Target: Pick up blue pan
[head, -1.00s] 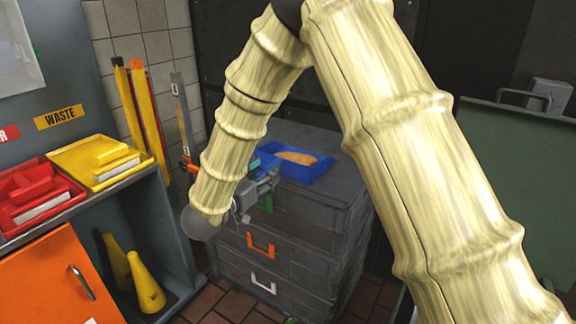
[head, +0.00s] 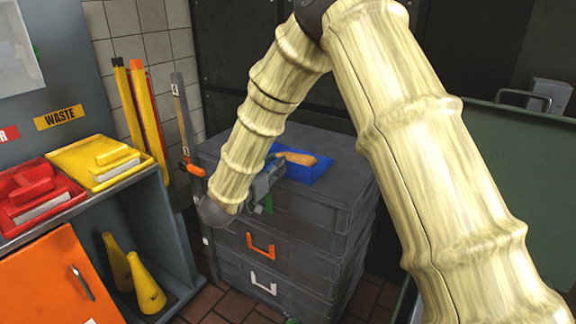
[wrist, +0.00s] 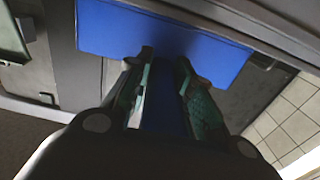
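The blue pan (head: 312,174) sits on top of the grey drawer unit, with a tan, bread-like item (head: 297,158) in it. My gripper (head: 270,178) is at the pan's near left side, partly hidden behind my arm. In the wrist view the blue pan (wrist: 110,28) spans the top of the picture. My gripper's fingers (wrist: 166,65) are apart and reach the pan's near side. Blue also shows in the gap between the fingers. Whether the fingers touch the pan I cannot tell.
The grey drawer unit (head: 330,215) has an orange and a white handle in front. An upright grey bar (head: 184,115) stands at its left. A shelf with a red tray (head: 38,190) and a yellow tray (head: 90,160) is further left. A green panel (head: 520,190) stands right.

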